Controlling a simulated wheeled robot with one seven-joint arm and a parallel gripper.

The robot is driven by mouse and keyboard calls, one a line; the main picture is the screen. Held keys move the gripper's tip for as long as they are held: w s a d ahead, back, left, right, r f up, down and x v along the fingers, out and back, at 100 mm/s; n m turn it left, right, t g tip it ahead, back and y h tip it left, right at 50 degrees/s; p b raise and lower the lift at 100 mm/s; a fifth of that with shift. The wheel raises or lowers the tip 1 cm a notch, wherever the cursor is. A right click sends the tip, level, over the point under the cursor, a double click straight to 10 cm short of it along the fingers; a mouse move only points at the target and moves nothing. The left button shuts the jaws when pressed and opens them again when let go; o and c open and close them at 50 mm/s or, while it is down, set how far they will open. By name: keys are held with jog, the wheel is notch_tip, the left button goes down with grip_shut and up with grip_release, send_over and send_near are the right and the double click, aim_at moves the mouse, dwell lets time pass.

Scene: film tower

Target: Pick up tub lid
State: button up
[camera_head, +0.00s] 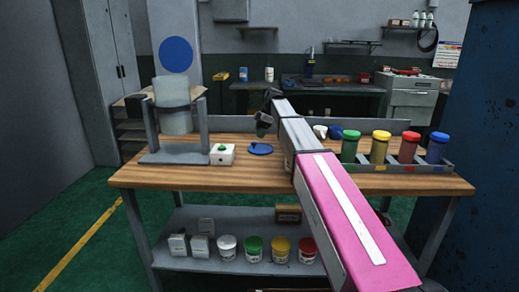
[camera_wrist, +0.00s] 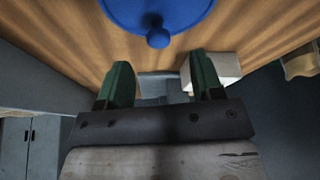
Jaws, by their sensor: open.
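The tub lid is a blue disc (camera_head: 260,149) lying flat on the wooden table (camera_head: 190,177). It also shows in the wrist view as a blue disc with a round knob (camera_wrist: 158,38) at the top of the picture. My gripper (camera_head: 264,122) is above the table near the lid. In the wrist view its two green fingers (camera_wrist: 160,82) are apart with nothing between them, and the lid's knob lies just beyond the fingertips. The lid's far edge is cut off in the wrist view.
A grey stand holds a translucent cylinder (camera_head: 175,120) at the left. Several jars with coloured caps, one green-capped (camera_head: 350,147), stand in a grey rack at the right.

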aim_at(254, 142)
jog(key=shift+x, duration=2.7)
jog(key=shift+s+a, duration=0.1)
jog(key=shift+a, duration=0.1)
jog(key=c, duration=1)
